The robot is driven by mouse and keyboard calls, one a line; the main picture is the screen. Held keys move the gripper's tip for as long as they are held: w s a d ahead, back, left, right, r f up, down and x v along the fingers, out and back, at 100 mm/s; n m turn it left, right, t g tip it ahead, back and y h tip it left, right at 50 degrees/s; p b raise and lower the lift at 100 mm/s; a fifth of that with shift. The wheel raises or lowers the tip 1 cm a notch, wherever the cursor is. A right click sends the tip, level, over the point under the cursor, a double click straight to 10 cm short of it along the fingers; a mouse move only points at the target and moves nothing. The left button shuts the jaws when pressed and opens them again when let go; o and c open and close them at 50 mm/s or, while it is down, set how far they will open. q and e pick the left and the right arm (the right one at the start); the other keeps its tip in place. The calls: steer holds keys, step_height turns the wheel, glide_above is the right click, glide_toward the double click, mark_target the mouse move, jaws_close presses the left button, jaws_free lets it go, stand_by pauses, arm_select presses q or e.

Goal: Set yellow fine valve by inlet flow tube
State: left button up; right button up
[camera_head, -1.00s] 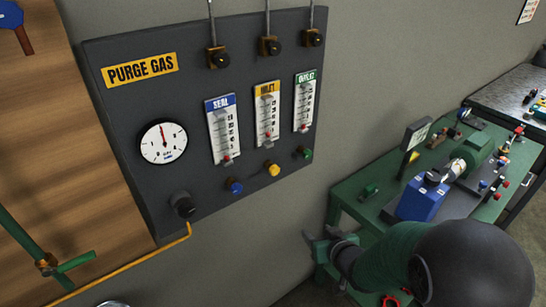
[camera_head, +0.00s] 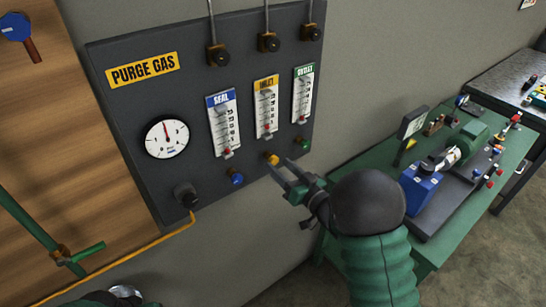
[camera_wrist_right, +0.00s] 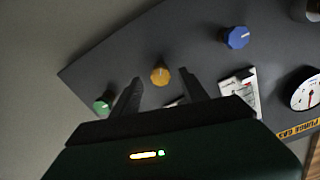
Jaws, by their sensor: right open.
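The yellow fine valve knob (camera_head: 271,159) sits on the dark purge gas panel below the inlet flow tube (camera_head: 266,108), which has a yellow label and a red float low in its scale. My right gripper (camera_head: 280,167) is open, its fingertips close to the yellow knob. In the right wrist view the yellow knob (camera_wrist_right: 160,75) shows beyond and between the two open fingers (camera_wrist_right: 160,85), with nothing held. Whether a finger touches the knob I cannot tell. The inlet tube is mostly hidden in the wrist view. My left gripper is not in view.
The blue knob (camera_head: 235,178) and green knob (camera_head: 302,144) flank the yellow one, below the seal tube (camera_head: 223,125) and outlet tube (camera_head: 303,95). A gauge (camera_head: 166,138) and black knob (camera_head: 185,194) are at left. A green bench (camera_head: 440,245) stands right.

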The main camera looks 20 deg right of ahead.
mark_target(275, 162)
steer(key=x, duration=0.4)
steer(key=shift+w, duration=0.1)
jaws_close()
